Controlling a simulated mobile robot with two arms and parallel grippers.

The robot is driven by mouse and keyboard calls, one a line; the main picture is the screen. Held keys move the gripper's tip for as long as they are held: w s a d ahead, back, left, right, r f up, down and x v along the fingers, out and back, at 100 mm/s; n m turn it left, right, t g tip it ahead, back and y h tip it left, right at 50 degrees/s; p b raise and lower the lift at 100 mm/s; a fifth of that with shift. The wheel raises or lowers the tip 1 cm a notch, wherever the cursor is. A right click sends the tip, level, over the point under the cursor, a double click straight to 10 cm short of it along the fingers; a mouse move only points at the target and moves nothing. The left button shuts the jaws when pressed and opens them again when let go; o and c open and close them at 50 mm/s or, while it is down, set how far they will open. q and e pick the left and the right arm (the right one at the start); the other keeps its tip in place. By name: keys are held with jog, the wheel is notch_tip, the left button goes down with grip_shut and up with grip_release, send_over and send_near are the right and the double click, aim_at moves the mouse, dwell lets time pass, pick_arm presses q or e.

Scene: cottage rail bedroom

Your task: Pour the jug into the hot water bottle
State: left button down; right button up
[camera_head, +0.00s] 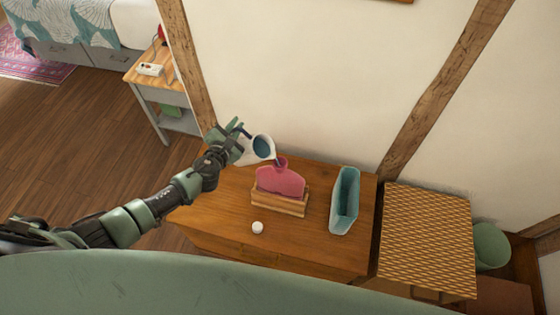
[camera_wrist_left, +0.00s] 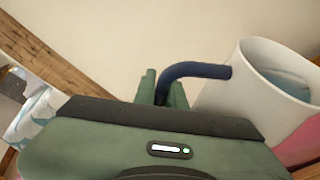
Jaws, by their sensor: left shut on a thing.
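A white jug (camera_head: 247,154) with a dark blue handle and blue water inside is up beside the pink hot water bottle, tilted toward it. My left gripper (camera_head: 241,131) is shut on the jug's handle. The left wrist view shows the jug (camera_wrist_left: 240,98) at the right, with the handle between the fingers (camera_wrist_left: 160,88). The hot water bottle (camera_head: 281,181) stands upright in a wooden holder (camera_head: 279,203) on the dresser. The jug's lip is close to the bottle's neck; I cannot tell whether water is flowing. My right gripper is not in view.
A white cap (camera_head: 257,228) lies on the wooden dresser (camera_head: 225,213) in front of the holder. A teal open container (camera_head: 345,202) stands to the right. A woven-top stand (camera_head: 428,235) adjoins the dresser, with the wall behind.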

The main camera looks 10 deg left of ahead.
pick_arm(q)
jog(key=shift+s+d+r+m+t+y+p, duration=0.1)
jog(key=shift+d+r+m+t+y+p, duration=0.15)
jog(key=shift+r, duration=0.3)
jog(key=shift+d+r+m+y+p, duration=0.1)
jog(key=shift+d+r+m+p, duration=0.1)
jog(key=shift+r+m+p, duration=0.3)
jog(key=shift+s+d+r+m+t+y+p, duration=0.1)
jog(key=shift+d+r+m+t+y, duration=0.1)
jog(key=shift+r, duration=0.45)
dwell(1.4)
jog(key=shift+s+d+r+m+t+y+p, duration=0.15)
jog(key=shift+d+r+m+t+y, duration=0.1)
jog(key=shift+d+r+m, duration=0.4)
jog(key=shift+s+d+r+m+t+y+p, duration=0.15)
jog(key=shift+d+r+m, duration=0.25)
jog(key=shift+r, duration=0.45)
dwell(3.4)
